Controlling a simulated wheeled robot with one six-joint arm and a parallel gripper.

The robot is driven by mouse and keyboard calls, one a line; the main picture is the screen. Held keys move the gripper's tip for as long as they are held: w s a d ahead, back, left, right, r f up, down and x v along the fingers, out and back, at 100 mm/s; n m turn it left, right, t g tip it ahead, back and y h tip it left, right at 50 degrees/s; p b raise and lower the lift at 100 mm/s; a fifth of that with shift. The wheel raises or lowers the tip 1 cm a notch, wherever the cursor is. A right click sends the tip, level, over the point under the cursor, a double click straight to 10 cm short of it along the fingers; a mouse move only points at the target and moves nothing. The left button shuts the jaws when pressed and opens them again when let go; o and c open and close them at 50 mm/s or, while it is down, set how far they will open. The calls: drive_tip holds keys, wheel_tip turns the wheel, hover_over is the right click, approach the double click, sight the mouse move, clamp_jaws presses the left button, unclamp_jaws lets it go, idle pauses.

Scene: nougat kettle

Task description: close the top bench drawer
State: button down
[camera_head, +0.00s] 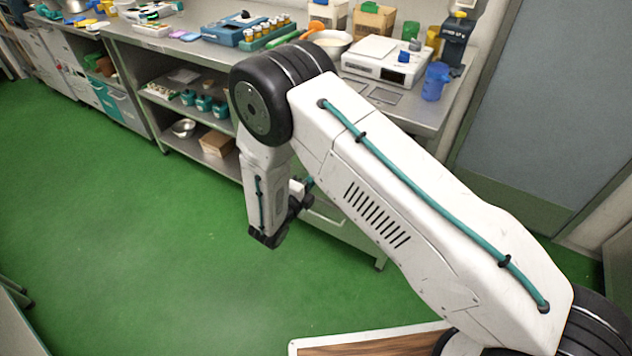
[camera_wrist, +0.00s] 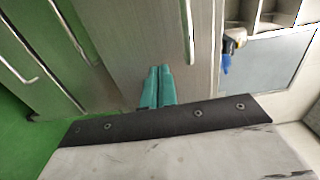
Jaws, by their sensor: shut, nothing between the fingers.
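In the wrist view, my gripper (camera_wrist: 157,86) has its two teal fingers pressed together with nothing between them. The fingers point at a grey metal drawer front (camera_wrist: 125,45), beside its bar handle (camera_wrist: 188,35); I cannot tell whether they touch it. In the head view, my gripper's teal tip (camera_head: 309,182) shows small beside my forearm, low at the bench's front. Part of a drawer front with a handle (camera_head: 325,216) shows below my arm. My arm hides most of the drawers, so I cannot tell how far the top one stands out.
The steel bench (camera_head: 425,112) carries a white scale (camera_head: 385,60), a blue jug (camera_head: 435,82) and a bowl (camera_head: 335,40). Open shelves to the left hold teal containers and a cardboard box (camera_head: 217,143). The green floor (camera_head: 130,230) at left is clear. A grey door (camera_head: 550,100) stands at right.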

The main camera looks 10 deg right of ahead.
drive_tip(key=x, duration=0.9)
drive_tip(key=x, duration=0.9)
drive_tip(key=shift+w+d, duration=0.1)
drive_tip(key=shift+d, duration=0.05)
drive_tip(key=shift+w+d+r, duration=0.15)
drive_tip(key=shift+w, duration=0.2)
drive_tip(key=shift+d, duration=0.1)
